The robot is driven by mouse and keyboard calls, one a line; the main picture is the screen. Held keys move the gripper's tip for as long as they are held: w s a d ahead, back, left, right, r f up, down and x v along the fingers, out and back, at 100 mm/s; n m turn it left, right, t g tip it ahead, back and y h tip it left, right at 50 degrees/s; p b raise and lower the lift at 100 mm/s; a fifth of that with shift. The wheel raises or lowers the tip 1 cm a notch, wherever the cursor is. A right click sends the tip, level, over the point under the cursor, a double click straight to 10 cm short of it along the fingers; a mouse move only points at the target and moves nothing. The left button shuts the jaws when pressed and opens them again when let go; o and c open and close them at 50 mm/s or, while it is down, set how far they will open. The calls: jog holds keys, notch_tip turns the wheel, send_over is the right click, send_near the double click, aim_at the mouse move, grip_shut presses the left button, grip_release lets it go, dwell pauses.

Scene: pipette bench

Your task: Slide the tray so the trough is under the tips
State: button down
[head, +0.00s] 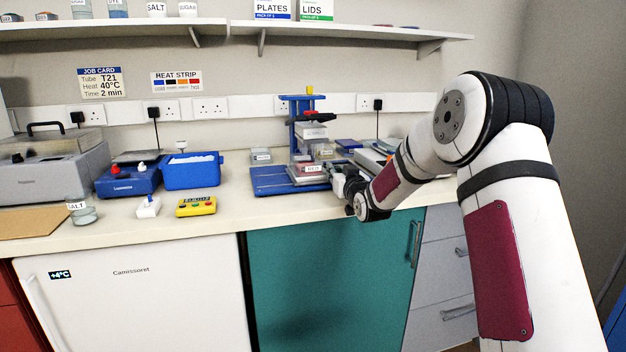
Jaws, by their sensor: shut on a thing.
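A blue pipette stand (300,125) rises from a flat blue base (270,182) on the bench. A pale tray (304,180) sits on that base, under the stand's red and black pipetting head (314,118). A small box with a white label and red contents (312,169), likely the trough, is at the tray's front right. Clear boxes stand behind it, below the head; the tips are too small to make out. My gripper (336,176) is at the tray's right front edge, shut on the tray. The wrist hides part of that edge.
Left of the base are a blue ice box (192,171), a blue device (128,180) and a yellow timer (196,206). Small boxes (261,155) and a grey device (368,160) stand behind and right. The bench between the timer and the base is clear.

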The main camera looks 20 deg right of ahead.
jog(key=shift+d, duration=1.05)
jog(key=c, duration=1.5)
grip_release()
jog(key=shift+d, duration=0.15)
jog(key=shift+s, duration=0.1)
jog(key=s, duration=1.1)
jog(key=shift+s, duration=0.4)
